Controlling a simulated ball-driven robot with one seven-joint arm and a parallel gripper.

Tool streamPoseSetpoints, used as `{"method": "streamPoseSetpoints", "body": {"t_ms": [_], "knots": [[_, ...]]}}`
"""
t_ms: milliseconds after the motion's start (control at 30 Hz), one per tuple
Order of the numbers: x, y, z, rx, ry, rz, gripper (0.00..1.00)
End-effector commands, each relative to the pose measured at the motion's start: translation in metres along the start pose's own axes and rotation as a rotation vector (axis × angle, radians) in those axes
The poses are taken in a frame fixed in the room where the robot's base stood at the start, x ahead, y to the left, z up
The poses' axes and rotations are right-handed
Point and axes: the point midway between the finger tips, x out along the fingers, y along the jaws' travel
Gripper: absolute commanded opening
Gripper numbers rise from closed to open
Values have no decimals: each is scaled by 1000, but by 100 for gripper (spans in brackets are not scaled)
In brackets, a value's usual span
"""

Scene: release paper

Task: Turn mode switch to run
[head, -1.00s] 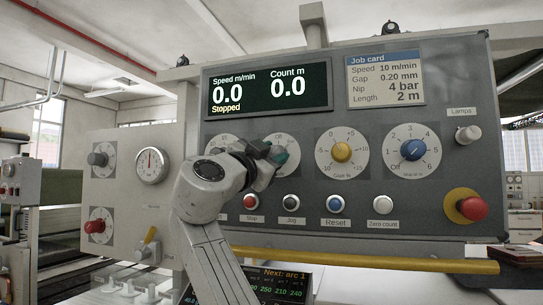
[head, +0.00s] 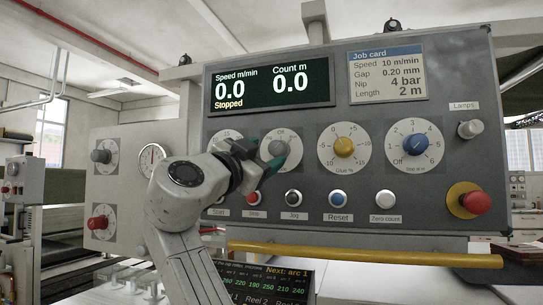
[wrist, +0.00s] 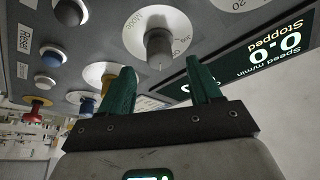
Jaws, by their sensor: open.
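The mode switch (head: 279,147) is a grey knob on a round pale dial marked Off at its top, below the display. In the wrist view the grey knob (wrist: 158,42) shows upside down, just beyond the fingertips, with a pale mark at its lower edge. I cannot read its setting surely. My gripper (head: 262,157) has green fingers and stands at the dial's lower left. In the wrist view my gripper (wrist: 161,80) is open and empty, its fingers spread apart, with the knob ahead of the gap and not between them.
A yellow knob (head: 344,147) and a blue knob (head: 416,145) sit to the right. Push buttons, such as the blue Reset (head: 338,199), run below. A red emergency button (head: 476,202) is at lower right. A yellow rail (head: 365,254) crosses beneath the panel.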

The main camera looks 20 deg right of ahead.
Motion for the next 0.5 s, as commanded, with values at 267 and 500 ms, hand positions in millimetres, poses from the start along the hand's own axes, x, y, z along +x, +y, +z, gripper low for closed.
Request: {"method": "streamPoseSetpoints", "body": {"t_ms": [267, 500], "knots": [[-48, 0, 1, 2, 0, -2, 63], [-61, 0, 1, 0, -1, 0, 63]]}}
